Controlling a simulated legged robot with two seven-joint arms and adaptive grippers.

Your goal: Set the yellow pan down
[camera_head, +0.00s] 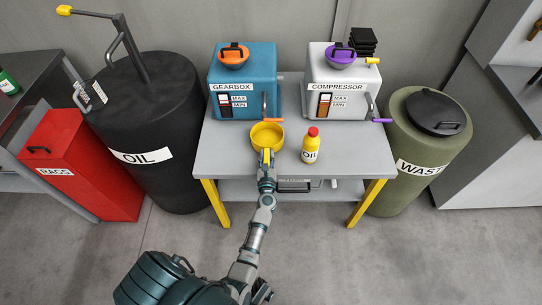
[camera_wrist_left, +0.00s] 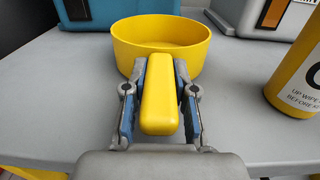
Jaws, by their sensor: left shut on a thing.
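The yellow pan (camera_head: 266,135) is over the front middle of the grey table (camera_head: 223,154), below the gearbox; in the head view I cannot tell whether it touches the top. In the left wrist view the pan (camera_wrist_left: 160,46) looks upright and empty, its handle pointing at my gripper. My left gripper (camera_head: 266,158) is shut on the handle; its two fingers show on either side of it in the left wrist view (camera_wrist_left: 160,98). My right gripper is in neither view.
A yellow oil bottle (camera_head: 311,148) with a red cap stands just right of the pan. The teal gearbox (camera_head: 243,88) and white compressor (camera_head: 320,100) stand behind. A black oil drum (camera_head: 145,120) is left, a green waste drum (camera_head: 408,150) right. The table's front left is clear.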

